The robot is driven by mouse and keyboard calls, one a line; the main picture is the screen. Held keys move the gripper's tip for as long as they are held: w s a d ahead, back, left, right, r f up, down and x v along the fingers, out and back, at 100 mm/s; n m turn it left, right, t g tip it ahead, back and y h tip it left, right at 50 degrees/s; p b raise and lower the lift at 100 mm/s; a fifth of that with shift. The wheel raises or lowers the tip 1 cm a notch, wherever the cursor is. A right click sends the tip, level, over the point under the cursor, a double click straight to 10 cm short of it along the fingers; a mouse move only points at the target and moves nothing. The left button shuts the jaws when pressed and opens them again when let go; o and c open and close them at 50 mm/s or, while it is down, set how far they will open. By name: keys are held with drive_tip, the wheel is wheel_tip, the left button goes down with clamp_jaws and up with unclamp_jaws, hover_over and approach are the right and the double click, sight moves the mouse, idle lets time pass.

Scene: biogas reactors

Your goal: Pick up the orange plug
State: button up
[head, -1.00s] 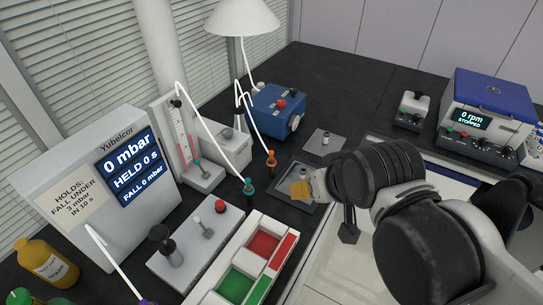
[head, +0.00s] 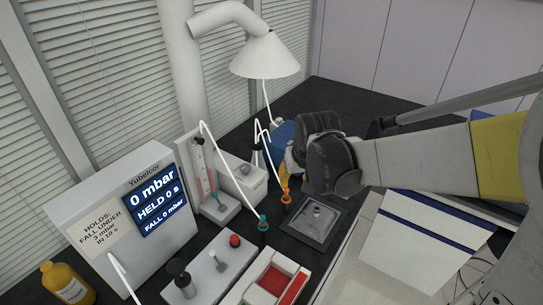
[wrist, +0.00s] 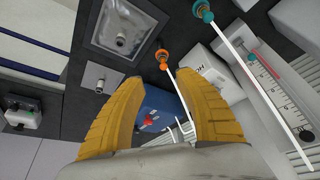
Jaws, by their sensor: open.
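The orange plug (head: 286,201) stands upright on the dark bench in the head view, with a white tube beside it and the teal plug to its left. In the wrist view the orange plug (wrist: 163,60) shows just beyond the fingertips, between the two yellow fingers. My gripper (wrist: 157,80) is open, with nothing held between its fingers. In the head view my dark wrist is close behind and right of the orange plug and mostly hides the fingers.
The teal plug (head: 263,224) stands nearby with its own tube. A grey square tray (head: 314,236) lies right of the plugs. The blue box (head: 283,134) is partly hidden behind my wrist. A white gauge stand (head: 214,204) and pressure display (head: 110,222) are left.

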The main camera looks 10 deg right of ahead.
sight(287, 191)
drive_tip(key=x, duration=0.4)
drive_tip(key=w+b+x, duration=0.1)
drive_tip(key=x, duration=0.3)
drive_tip(key=shift+w+a, duration=0.1)
drive_tip(key=shift+a, duration=0.1)
drive_tip(key=b+x, duration=0.2)
drive_tip(key=x, duration=0.3)
drive_tip(key=shift+w+a+f+b, duration=0.1)
drive_tip(key=shift+w+f+b, duration=0.1)
drive_tip(key=shift+f+b, duration=0.1)
drive_tip(key=shift+r, duration=0.1)
drive_tip(key=shift+c, duration=0.4)
clamp_jaws()
